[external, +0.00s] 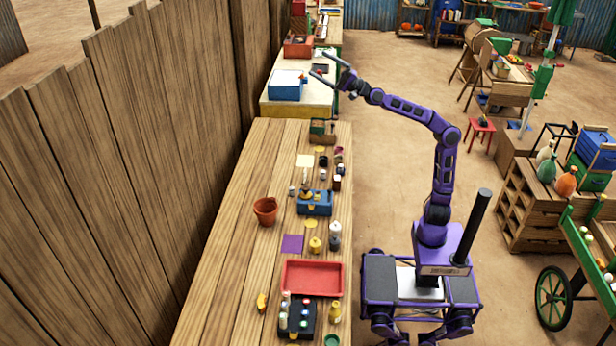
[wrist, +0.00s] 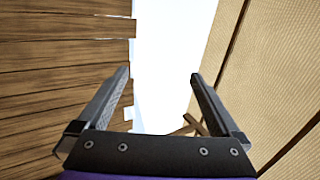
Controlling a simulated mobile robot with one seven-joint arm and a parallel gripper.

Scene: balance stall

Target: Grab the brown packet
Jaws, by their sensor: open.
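My gripper (external: 320,65) is raised at the end of the arm, near the blue box on the far table in the external view. Its two fingers stand apart with nothing between them, as the wrist view (wrist: 158,77) also shows. I cannot pick out a brown packet for certain in either view. Small items stand along the right side of the long wooden table (external: 225,285), among them a small dark brown item (external: 337,183), too small to identify. The wrist view shows only wooden boards, bright sky and a tan surface.
The table also holds a red tray (external: 312,278), a terracotta pot (external: 265,211), a black bottle rack (external: 297,318), a blue scale-like device (external: 315,203) and a wooden box (external: 322,131). A plank fence (external: 120,150) runs along the left. The blue box (external: 287,85) stands behind.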

